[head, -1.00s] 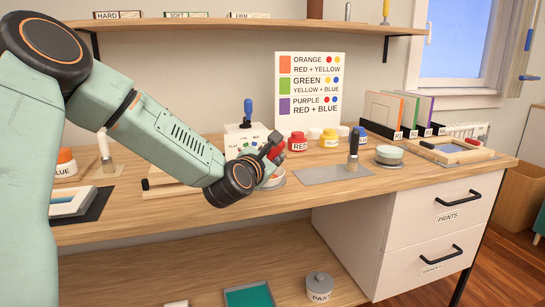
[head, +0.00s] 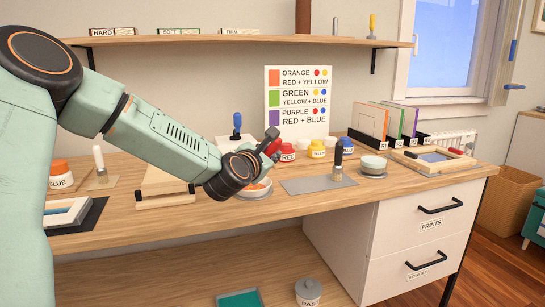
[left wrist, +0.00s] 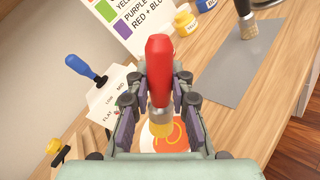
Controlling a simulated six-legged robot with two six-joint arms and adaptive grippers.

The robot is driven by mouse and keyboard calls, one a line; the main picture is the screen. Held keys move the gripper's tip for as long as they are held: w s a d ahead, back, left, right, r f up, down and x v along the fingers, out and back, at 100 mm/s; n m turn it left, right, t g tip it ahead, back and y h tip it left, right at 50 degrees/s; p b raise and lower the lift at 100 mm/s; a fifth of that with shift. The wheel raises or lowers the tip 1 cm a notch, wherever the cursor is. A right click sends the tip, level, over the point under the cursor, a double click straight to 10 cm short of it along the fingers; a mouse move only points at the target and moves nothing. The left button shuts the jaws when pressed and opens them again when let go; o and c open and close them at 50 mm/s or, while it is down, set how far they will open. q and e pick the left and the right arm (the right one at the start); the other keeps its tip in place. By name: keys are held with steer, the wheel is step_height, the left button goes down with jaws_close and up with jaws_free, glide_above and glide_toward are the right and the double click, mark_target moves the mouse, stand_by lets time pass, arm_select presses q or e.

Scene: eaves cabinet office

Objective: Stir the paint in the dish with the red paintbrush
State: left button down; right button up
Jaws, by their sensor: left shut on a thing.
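The red paintbrush (left wrist: 160,70) is upright between the fingers of my left gripper (left wrist: 158,103), which is shut on its red handle. Its pale bristles point down over the dish (left wrist: 184,149), where red-orange and yellow paint shows in a swirl. I cannot tell how deep the bristles reach into the paint. In the head view my left gripper (head: 270,148) is above the dish (head: 267,192), and the wrist hides part of the dish. The red handle (head: 273,150) shows at the fingers. My right gripper is not in view.
Red (head: 287,153), yellow (head: 318,149) and blue jars stand behind. Another blue handle (head: 237,122) rises behind my wrist.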

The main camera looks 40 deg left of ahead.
arm_select(q)
steer(key=r, duration=0.1)
steer(key=r+p, duration=0.1)
steer(key=shift+s+a+r, duration=0.2)
steer(key=shift+s+r, duration=0.05)
steer(key=shift+r, duration=0.15)
steer(key=shift+r+p, duration=0.3)
steer(key=shift+p, duration=0.1)
steer(key=shift+w+d+r, duration=0.15)
steer(key=shift+r, duration=0.05)
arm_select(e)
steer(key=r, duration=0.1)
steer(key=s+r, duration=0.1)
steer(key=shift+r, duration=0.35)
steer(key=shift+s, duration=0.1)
